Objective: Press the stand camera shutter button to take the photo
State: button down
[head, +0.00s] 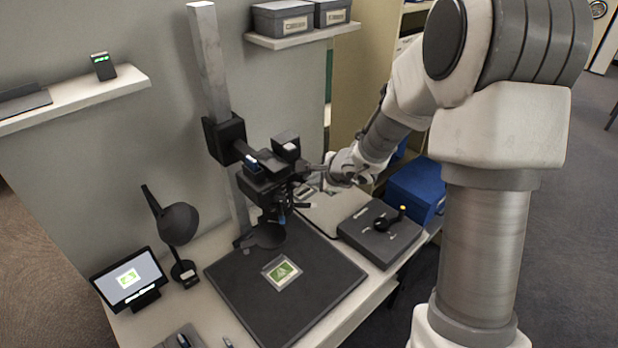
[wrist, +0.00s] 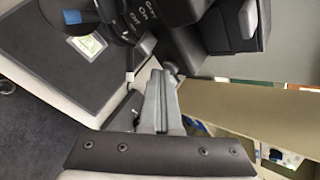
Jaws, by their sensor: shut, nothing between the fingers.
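The stand camera (head: 262,184) is a black body on a grey upright column, above a dark baseboard. A small green picture card (head: 281,272) lies on the baseboard under it. My gripper (head: 312,170) is shut and empty, its tips at the right side of the camera. In the wrist view my shut fingers (wrist: 160,85) point at the camera body (wrist: 175,20), whose side carries white lettering. I cannot tell whether the fingertips touch it. The shutter button itself is too small or hidden to make out.
A lit monitor (head: 129,279) and a black lamp (head: 177,222) stand at the left. A grey control box with a black lever (head: 380,240) and a blue box (head: 416,188) are at the right. Shelves with grey boxes (head: 283,18) hang behind.

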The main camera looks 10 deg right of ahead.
jog(key=shift+s, duration=0.1)
jog(key=shift+s+d+b, duration=0.3)
jog(key=shift+s+d, duration=0.1)
jog(key=shift+s, duration=0.25)
jog(key=shift+s+d+b, duration=0.3)
jog(key=shift+s+d, duration=0.45)
jog(key=shift+s, duration=0.3)
jog(key=shift+s+d+b, duration=0.25)
jog(key=shift+s+d, duration=0.45)
jog(key=shift+s, duration=0.35)
